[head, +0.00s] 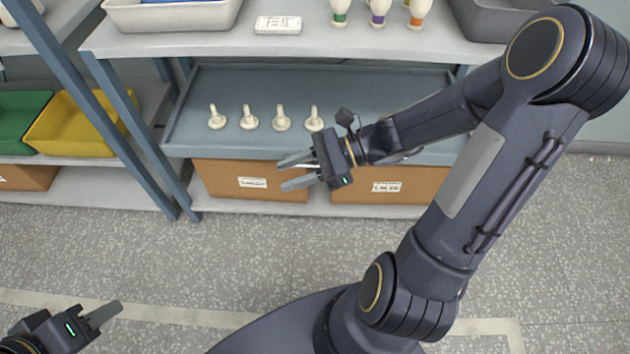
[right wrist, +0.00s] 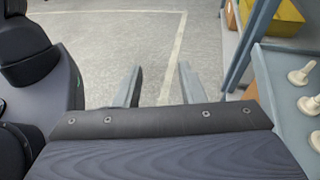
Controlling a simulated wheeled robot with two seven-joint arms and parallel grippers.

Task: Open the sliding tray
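The sliding tray (head: 240,144) is a blue-grey shallow tray under the shelf top. Several cream pegs (head: 249,118) stand in a row on it. Part of the tray also shows at the right edge of the right wrist view (right wrist: 277,72). My right gripper (head: 283,175) is in front of the tray's front edge in the head view, its fingers pointing left. It is open and empty, with floor showing between the fingers in the right wrist view (right wrist: 160,70). My left gripper (head: 112,312) is low at the left, over the floor, far from the tray; its finger gap is not clear.
Brown boxes (head: 250,183) sit on the lower shelf below the tray. A slanting rack post (head: 128,130) stands left of the tray, with a yellow bin (head: 75,130) and a green bin (head: 20,118) beyond. The floor in front is clear.

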